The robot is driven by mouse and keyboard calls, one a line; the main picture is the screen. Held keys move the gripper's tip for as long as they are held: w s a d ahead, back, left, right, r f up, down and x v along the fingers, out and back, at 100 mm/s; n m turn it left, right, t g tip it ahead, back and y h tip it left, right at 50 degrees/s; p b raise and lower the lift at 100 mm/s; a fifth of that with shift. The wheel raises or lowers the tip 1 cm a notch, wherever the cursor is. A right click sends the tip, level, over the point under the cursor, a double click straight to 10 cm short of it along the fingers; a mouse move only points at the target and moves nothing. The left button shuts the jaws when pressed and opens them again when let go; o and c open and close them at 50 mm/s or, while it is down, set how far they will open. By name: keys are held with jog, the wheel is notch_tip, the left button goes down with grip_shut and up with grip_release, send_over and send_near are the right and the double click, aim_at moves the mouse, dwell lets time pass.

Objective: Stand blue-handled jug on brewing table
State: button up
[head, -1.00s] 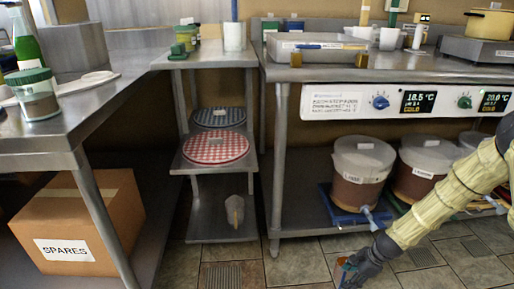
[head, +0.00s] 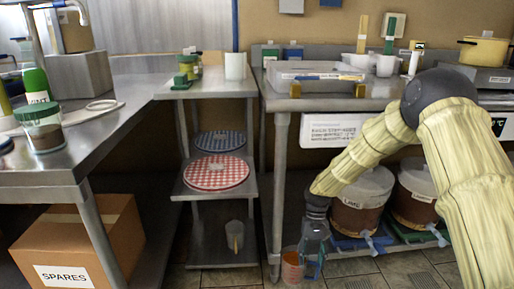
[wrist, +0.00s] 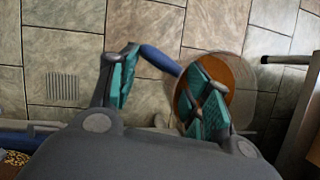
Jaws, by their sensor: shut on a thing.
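The blue-handled jug (head: 291,266) is clear and holds orange-brown liquid. It is low in the head view, in front of the steel table's left leg. My gripper (head: 312,240) is at its right side, shut on its blue handle. In the wrist view, the jug (wrist: 243,72) shows beyond the teal finger pads of my gripper (wrist: 165,88), its blue handle (wrist: 158,58) reaching between them. The fingers hide part of the jug. The steel table (head: 385,92), apparently the brewing table, stands above and behind it.
Lidded buckets (head: 362,190) stand beneath. Another jug (head: 235,236) is on the low shelf to the left. A SPARES box (head: 75,245) is under the left bench.

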jog(key=s+r+p, duration=0.4)
jog(key=r+p, duration=0.7)
jog(key=p, duration=0.1)
jog(key=s+r+p, duration=0.4)
jog(key=r+p, duration=0.7)
jog(key=p, duration=0.2)
jog(key=s+r+p, duration=0.4)
jog(key=r+p, duration=0.8)
jog(key=p, duration=0.1)
jog(key=shift+s, duration=0.15)
jog(key=shift+r, duration=0.1)
